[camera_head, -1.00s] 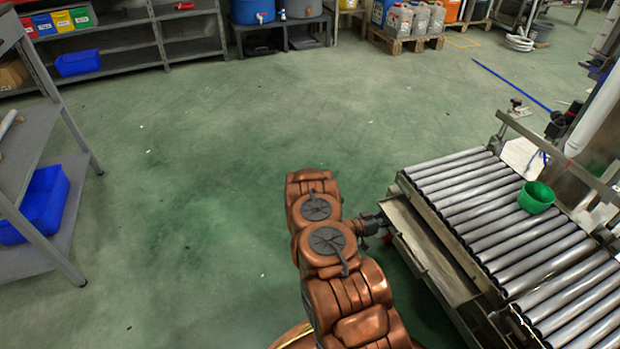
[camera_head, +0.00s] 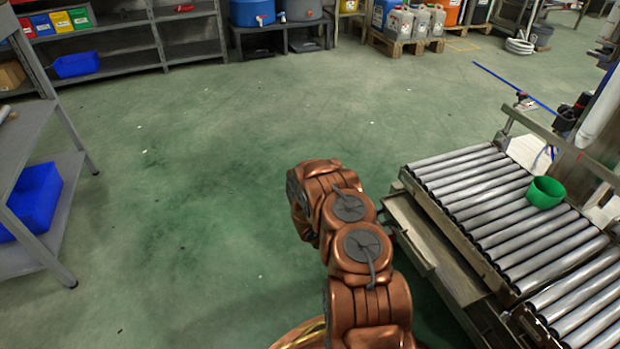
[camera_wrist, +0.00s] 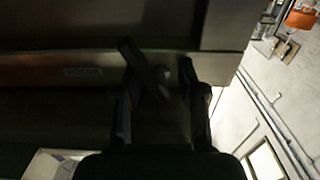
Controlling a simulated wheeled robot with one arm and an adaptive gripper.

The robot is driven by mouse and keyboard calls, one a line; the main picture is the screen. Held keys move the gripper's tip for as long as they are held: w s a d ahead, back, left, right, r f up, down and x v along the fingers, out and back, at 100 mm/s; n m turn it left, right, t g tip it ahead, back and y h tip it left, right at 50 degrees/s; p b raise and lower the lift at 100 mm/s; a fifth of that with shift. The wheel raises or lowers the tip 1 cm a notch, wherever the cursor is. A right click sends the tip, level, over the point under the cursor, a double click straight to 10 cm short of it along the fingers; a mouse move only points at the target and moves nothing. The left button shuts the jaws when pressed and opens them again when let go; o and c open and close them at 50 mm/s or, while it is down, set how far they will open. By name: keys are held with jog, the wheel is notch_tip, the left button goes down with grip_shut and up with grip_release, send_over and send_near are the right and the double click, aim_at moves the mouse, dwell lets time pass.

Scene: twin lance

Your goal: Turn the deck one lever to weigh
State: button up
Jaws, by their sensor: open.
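In the wrist view, a dark, bar-like lever (camera_wrist: 143,68) slants down to the right on the front of a dark metal panel (camera_wrist: 60,60). A small label plate (camera_wrist: 84,71) is left of it; its text is too small to read. My gripper (camera_wrist: 160,92) is open, its two dark fingers pointing at the panel. The lever's lower part shows between the fingers; I cannot tell whether they touch it. In the head view, my arm hides the gripper and the lever beside the roller conveyor (camera_head: 480,195).
A green bowl (camera_head: 546,192) stands on the rollers. A grey shelf unit with a blue bin (camera_head: 32,203) is at left. Jugs on a pallet (camera_head: 405,45) stand at the back. The green floor (camera_head: 200,150) left of my arm is clear.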

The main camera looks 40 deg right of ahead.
jog(key=shift+f+m+b, duration=0.1)
jog(key=shift+m+b, duration=0.2)
jog(key=shift+b, duration=0.4)
jog(key=p+v, duration=0.4)
jog(key=v, duration=0.4)
jog(key=w+a+r+n+t+y+p, duration=0.1)
jog(key=w+a+r+n+t+y, duration=0.1)
jog(key=w, duration=0.9)
jog(key=w+a+r+n+t+y+p, duration=0.1)
jog(key=w+a+r+n+t+y, duration=0.2)
jog(key=w, duration=0.7)
jog(key=shift+w+a+r+t+y+p, duration=0.4)
jog(key=shift+a+r+t+y, duration=0.8)
jog(key=shift+a+r+t, duration=1.15)
jog(key=shift+d+r, duration=0.1)
jog(key=shift+d, duration=0.05)
